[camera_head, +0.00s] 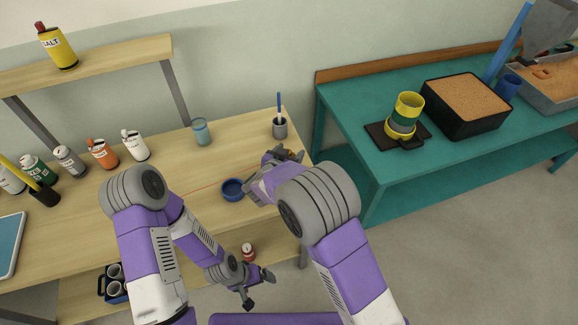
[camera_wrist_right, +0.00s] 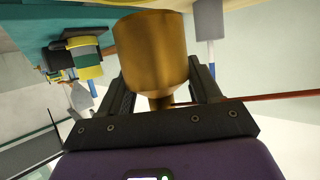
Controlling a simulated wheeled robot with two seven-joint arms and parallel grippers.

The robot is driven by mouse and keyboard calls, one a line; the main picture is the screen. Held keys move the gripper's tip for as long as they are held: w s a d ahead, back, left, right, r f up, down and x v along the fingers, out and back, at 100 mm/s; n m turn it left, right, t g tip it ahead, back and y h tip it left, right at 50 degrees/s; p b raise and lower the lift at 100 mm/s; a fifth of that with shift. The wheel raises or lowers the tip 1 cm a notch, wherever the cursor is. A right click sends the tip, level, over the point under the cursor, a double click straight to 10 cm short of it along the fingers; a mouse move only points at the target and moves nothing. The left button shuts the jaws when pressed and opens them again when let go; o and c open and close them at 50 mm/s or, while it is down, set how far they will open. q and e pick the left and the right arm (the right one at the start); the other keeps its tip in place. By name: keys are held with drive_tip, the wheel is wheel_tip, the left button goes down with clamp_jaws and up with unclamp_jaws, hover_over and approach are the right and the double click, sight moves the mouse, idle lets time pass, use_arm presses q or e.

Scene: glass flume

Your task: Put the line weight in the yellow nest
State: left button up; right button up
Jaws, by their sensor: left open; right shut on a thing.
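The line weight (camera_wrist_right: 153,50) is a brass-coloured cylinder with a narrower neck. My right gripper (camera_head: 283,157) is shut on it, above the right end of the wooden bench. In the head view, the gripper mostly hides the weight. A thin red line (camera_wrist_right: 285,96) runs off to the right from near the neck in the wrist view. My left gripper (camera_head: 260,289) is open and empty, low in front of the wooden bench.
A blue bowl (camera_head: 233,190) and a grey cup with a blue-handled tool (camera_head: 280,128) stand near the right gripper. A black box of sand-coloured grains (camera_head: 468,97) stands beside the black pad (camera_head: 379,131). A gap separates the two benches. Several bottles line the wooden bench's left side.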

drive_tip(key=shift+f+b, duration=0.55)
drive_tip(key=shift+f, duration=1.45)
drive_tip(key=shift+f, duration=0.25)
drive_tip(key=o, duration=1.4)
drive_tip(key=shift+r, duration=0.1)
drive_tip(key=shift+s+a+r, duration=0.1)
drive_tip(key=shift+s+r, duration=0.05)
drive_tip(key=shift+r, duration=0.05)
drive_tip(key=p+v, duration=0.2)
drive_tip(key=v, duration=0.9)
drive_tip(key=shift+s, duration=0.3)
